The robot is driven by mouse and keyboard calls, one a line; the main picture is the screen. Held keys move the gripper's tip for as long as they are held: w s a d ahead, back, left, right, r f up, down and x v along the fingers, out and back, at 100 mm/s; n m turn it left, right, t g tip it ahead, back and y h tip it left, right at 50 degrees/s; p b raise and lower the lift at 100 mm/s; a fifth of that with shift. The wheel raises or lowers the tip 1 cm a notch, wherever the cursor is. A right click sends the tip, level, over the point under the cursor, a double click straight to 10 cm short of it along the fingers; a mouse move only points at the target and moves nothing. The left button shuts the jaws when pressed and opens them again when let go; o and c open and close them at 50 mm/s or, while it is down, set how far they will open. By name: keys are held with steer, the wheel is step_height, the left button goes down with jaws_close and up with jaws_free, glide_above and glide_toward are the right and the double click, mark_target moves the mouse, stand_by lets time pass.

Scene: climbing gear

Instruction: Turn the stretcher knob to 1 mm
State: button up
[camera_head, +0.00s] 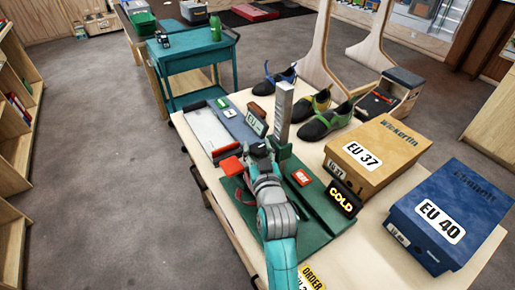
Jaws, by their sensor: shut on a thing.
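My gripper (259,152) reaches over the green stretcher base (246,211) on the wooden table, just left of a tall grey upright post (283,112). It is shut on what appears to be the stretcher knob. The knob itself is hidden by my gripper and wrist, so its setting and any 1 mm mark cannot be read. A red block (231,166) sits just left of my gripper. A small red label (301,177) lies on the green base to the right.
A lit COLD sign (343,198), an EU 37 box (378,155) and a blue EU 40 box (451,212) stand right. Several shoes (325,122) stand behind. A grey tray (207,129) lies left. A teal cart (194,60) stands beyond; the left floor is open.

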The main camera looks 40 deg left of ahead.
steer(key=shift+f+t, duration=0.1)
steer(key=shift+t, duration=0.2)
steer(key=o, duration=0.9)
steer(key=shift+s+d, duration=0.1)
steer(key=v, duration=1.1)
steer(key=shift+s+d+r, duration=0.25)
steer(key=shift+s, duration=0.05)
